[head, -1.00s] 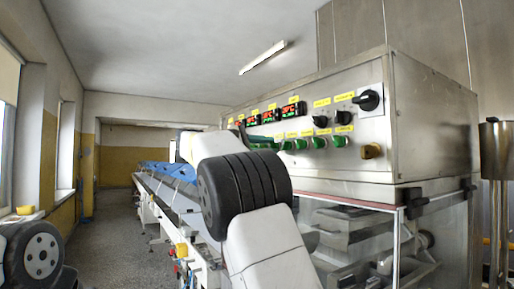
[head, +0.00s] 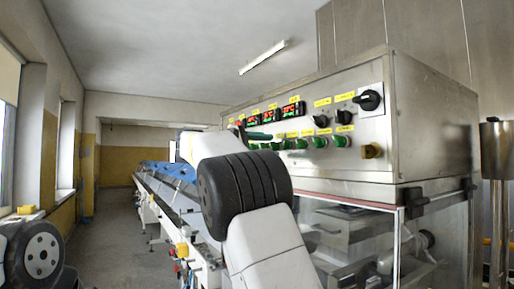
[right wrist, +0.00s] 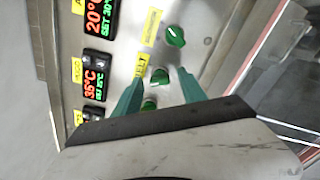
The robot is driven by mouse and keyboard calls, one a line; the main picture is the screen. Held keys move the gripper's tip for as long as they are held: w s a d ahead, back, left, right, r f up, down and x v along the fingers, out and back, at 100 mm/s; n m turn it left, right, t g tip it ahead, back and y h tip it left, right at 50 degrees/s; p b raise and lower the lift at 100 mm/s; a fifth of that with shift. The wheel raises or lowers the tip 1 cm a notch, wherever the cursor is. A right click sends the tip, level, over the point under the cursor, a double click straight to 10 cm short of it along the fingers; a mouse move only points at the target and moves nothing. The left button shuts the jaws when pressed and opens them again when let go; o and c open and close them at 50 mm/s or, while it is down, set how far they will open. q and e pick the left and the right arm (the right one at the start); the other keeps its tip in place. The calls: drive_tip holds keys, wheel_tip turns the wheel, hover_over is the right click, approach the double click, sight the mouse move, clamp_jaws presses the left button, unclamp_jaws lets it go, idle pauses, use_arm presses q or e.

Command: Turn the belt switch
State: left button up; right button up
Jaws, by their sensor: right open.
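The control panel (head: 300,160) of the steel cabinet carries a row of green knobs under yellow labels. In the right wrist view a green knob (right wrist: 160,76) shows between my fingertips, beside a yellow label (right wrist: 139,66) that seems to read BELT. My right gripper (right wrist: 158,78) is open, with one green finger on either side of that knob in the picture. I cannot tell whether they touch it. A second green knob (right wrist: 149,104) is partly hidden by the gripper. In the head view my right gripper (head: 253,134) is small and partly behind my arm. My left gripper is out of view.
Another green knob (right wrist: 175,36) sits close beyond the fingertips. Red-lit displays (head: 292,109) line the panel above the knobs. A long conveyor (head: 165,205) runs away to the left.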

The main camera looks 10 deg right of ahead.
drive_tip(key=v, duration=0.8)
idle(0.4)
